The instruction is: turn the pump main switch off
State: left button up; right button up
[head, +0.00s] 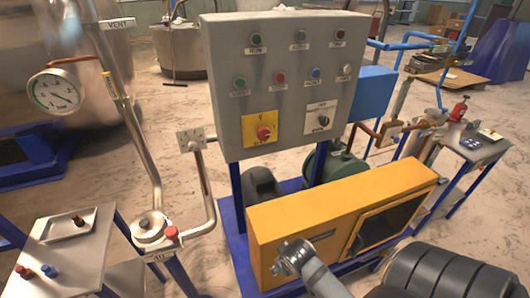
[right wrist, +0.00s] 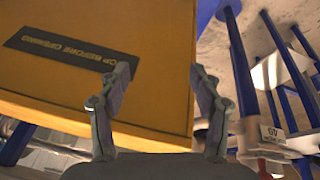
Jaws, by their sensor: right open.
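A red rotary knob on a yellow plate (head: 263,131) sits at the lower left of the grey control panel (head: 285,85) in the head view. It looks like the main switch; its lettering is too small to read. A black knob on a white plate (head: 321,118) is to its right. My right gripper (right wrist: 159,70) is open and empty in the right wrist view, with the yellow housing (right wrist: 150,50) in front of it. In the head view, my arm parts are low, in front of the yellow housing (head: 290,215), well below the panel. My left gripper is not in view.
Several coloured buttons are above the switches. A blue box (head: 372,92) stands behind the panel's right edge. Pipes, a gauge (head: 57,91) and a valve (head: 153,230) are left. A small table (head: 70,250) is front left. The space before the panel's face looks clear above the housing.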

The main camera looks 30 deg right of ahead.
notch_tip(320, 180, up, 8)
jog(key=d+t+h+p, duration=0.1)
jog(key=d, duration=0.1)
jog(key=m+t+h, duration=0.2)
jog(key=m+t, duration=0.1)
jog(key=t, duration=0.9)
send_near(264, 136)
jog(key=x, duration=0.4)
jog(key=shift+w+d+b, duration=0.1)
jog(key=shift+d+b, duration=0.15)
jog(key=shift+b, duration=0.15)
jog(key=p+x, duration=0.2)
jog(key=x, duration=0.2)
jog(key=shift+w+a, duration=0.1)
jog(key=shift+w+t+y, duration=0.3)
jog(key=shift+w+y, duration=0.05)
jog(key=shift+y, duration=0.05)
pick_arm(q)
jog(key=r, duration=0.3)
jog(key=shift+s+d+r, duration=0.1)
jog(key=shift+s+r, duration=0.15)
pick_arm(e)
jog(key=shift+f, duration=0.1)
jog(key=shift+c, duration=0.4)
